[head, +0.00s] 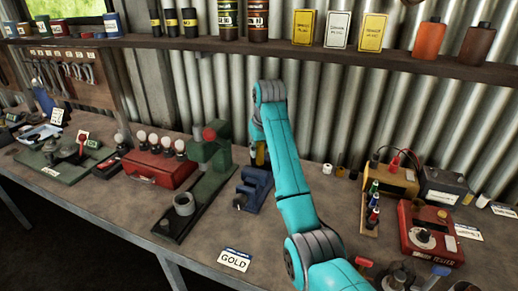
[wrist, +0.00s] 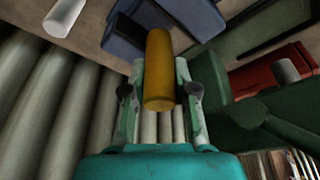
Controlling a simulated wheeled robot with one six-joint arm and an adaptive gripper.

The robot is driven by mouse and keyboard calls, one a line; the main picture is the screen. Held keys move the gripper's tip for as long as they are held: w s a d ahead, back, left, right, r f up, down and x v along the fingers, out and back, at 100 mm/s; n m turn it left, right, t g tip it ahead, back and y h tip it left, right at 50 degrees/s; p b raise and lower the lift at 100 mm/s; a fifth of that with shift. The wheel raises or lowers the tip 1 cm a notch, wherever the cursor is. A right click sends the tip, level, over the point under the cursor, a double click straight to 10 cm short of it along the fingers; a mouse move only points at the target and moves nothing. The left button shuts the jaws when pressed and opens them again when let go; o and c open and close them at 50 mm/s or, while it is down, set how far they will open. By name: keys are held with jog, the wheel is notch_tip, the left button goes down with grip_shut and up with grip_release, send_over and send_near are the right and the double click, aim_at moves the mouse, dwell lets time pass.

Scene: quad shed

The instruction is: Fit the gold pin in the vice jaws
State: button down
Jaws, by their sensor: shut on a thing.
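The gold pin (wrist: 160,62) is a smooth yellow cylinder, held lengthwise between the fingers of my gripper (wrist: 160,92) in the wrist view. A small part of the pin (head: 260,157) shows in the head view, beside my arm and just above the blue vice (head: 250,196). My gripper is shut on the pin; the arm hides most of it in the head view. The blue vice (wrist: 121,42) also shows beyond the pin's far end in the wrist view. The pin overlaps the vice there, and I cannot tell whether they touch. The jaw gap is mostly hidden.
A green press (head: 211,158) stands close left of the vice, beside a red toolbox (head: 160,167). A card marked GOLD (head: 235,260) lies at the bench's front. Corrugated wall (head: 350,100) rises behind. A yellow box (head: 392,180) and red device (head: 430,235) stand right.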

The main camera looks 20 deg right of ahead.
aim_at(259, 143)
jog(key=shift+f, duration=1.3)
dwell(0.8)
jog(key=shift+c, duration=2.1)
grip_release()
jog(key=shift+r, duration=3.5)
